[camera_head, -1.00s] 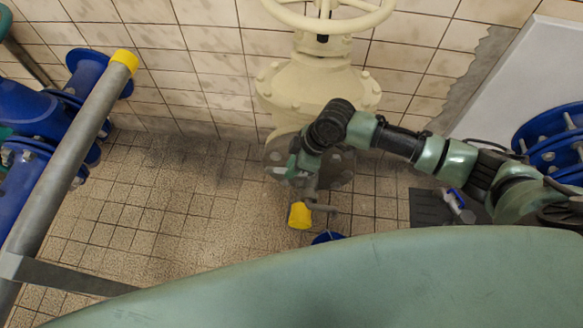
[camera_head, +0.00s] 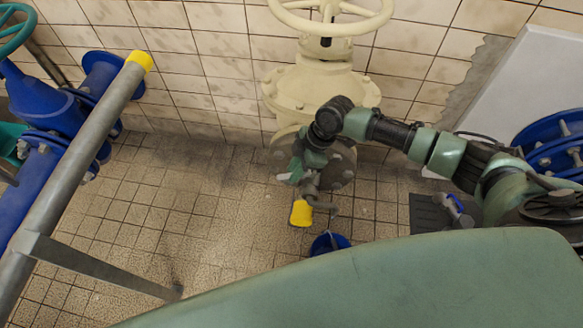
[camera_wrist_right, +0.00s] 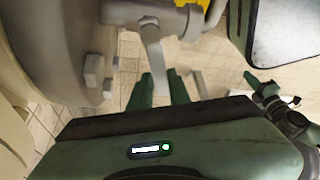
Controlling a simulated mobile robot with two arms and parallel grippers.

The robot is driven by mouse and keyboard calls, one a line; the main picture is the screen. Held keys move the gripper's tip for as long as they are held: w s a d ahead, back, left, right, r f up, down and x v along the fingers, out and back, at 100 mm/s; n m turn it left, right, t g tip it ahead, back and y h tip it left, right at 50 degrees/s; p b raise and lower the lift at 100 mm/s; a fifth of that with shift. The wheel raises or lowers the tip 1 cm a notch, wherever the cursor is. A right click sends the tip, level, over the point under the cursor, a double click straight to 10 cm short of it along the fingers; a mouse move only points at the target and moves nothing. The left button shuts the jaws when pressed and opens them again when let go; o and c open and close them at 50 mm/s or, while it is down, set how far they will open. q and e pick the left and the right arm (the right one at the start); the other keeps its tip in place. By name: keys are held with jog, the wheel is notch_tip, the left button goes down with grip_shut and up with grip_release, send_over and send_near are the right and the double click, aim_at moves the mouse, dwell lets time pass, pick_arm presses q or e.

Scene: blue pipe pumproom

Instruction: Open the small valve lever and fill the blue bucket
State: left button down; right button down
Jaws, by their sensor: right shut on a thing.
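The small valve lever (camera_wrist_right: 156,68) is a pale grey handle that hangs down between the two green fingers of my right gripper (camera_wrist_right: 160,88) in the wrist view. The gripper is shut on it. In the head view my right gripper (camera_head: 299,174) is at the small valve, just above its yellow part (camera_head: 301,212) and grey curved pipe (camera_head: 327,208). The blue bucket (camera_head: 330,243) stands on the floor just below and right of the yellow part. My green body hides the lower part of the bucket. My left gripper is not in view.
A large cream valve (camera_head: 322,85) with a handwheel (camera_head: 283,14) stands against the tiled wall behind my right gripper. A grey rail (camera_head: 75,165) and blue pipes (camera_head: 60,110) are at left. The tiled floor (camera_head: 170,215) between is clear.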

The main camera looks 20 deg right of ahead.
jog(key=c, duration=1.3)
grip_release()
jog(key=shift+d+r, duration=0.25)
jog(key=shift+r, duration=0.25)
jog(key=v, duration=0.2)
jog(key=d+v, duration=0.1)
jog(key=v, duration=0.1)
jog(key=shift+s+p, duration=0.15)
jog(key=shift+p, duration=0.25)
jog(key=d, duration=0.3)
jog(key=s+d, duration=0.1)
jog(key=d, duration=0.6)
jog(key=shift+s+f, duration=0.1)
jog(key=shift+s, duration=0.2)
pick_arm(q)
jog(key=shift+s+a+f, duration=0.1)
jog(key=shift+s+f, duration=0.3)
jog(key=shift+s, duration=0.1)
pick_arm(e)
jog(key=shift+d, duration=0.35)
